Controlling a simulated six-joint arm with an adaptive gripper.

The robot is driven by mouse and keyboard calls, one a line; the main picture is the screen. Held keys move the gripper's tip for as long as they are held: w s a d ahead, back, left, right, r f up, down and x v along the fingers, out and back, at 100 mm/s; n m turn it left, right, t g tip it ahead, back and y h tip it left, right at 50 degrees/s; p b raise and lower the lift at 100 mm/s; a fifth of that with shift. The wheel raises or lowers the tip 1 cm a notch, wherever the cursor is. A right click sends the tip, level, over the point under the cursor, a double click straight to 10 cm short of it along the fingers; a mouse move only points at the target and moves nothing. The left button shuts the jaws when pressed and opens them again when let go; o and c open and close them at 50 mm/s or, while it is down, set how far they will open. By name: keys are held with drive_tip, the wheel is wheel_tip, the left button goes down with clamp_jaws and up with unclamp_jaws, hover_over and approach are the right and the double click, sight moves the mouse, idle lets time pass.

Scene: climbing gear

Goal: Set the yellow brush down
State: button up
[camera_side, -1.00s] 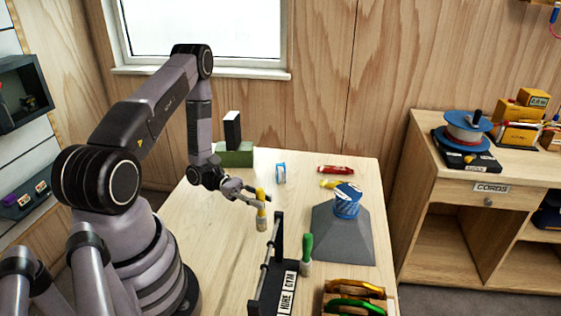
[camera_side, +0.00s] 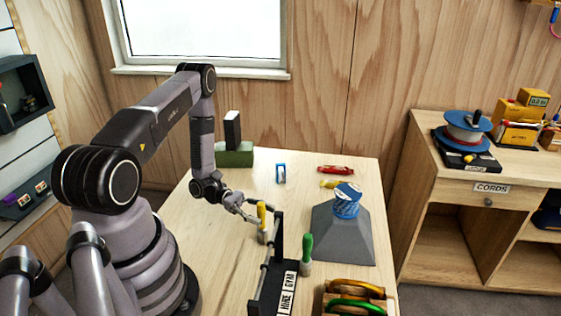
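The yellow brush (camera_side: 262,217) is upright, with its yellow handle up and its pale bristle end down. My gripper (camera_side: 259,220) is shut on the brush's handle. A green-handled brush (camera_side: 306,254) stands upright on the right side of the rack.
A grey pyramid block (camera_side: 343,236) bearing a blue tape roll (camera_side: 346,202) stands to the right. Carabiners (camera_side: 355,289) sit at the front right. A red item (camera_side: 335,170), a yellow item (camera_side: 329,184) and a blue-white item (camera_side: 281,173) lie at the back.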

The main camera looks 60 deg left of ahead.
drive_tip(key=shift+r, duration=0.1)
drive_tip(key=shift+s+a, duration=0.1)
drive_tip(key=shift+a, duration=0.2)
drive_tip(key=v, duration=1)
drive_tip(key=shift+s+a, duration=0.1)
drive_tip(key=shift+a, duration=0.2)
drive_tip(key=d+r+m+g+y, duration=0.4)
drive_tip(key=r+m+g, duration=0.15)
drive_tip(key=r, duration=0.45)
drive_tip(key=d+r+m+g+y, duration=0.45)
drive_tip(key=r+m, duration=0.25)
drive_tip(key=r, duration=0.4)
drive_tip(key=s+d+r+m+t+y, duration=0.5)
drive_tip(key=s+r+m+t+y, duration=0.3)
drive_tip(key=r, duration=0.4)
drive_tip(key=shift+s+d+r+m+t, duration=0.3)
drive_tip(key=shift+s+d+m, duration=0.1)
drive_tip(key=shift+s+m, duration=0.6)
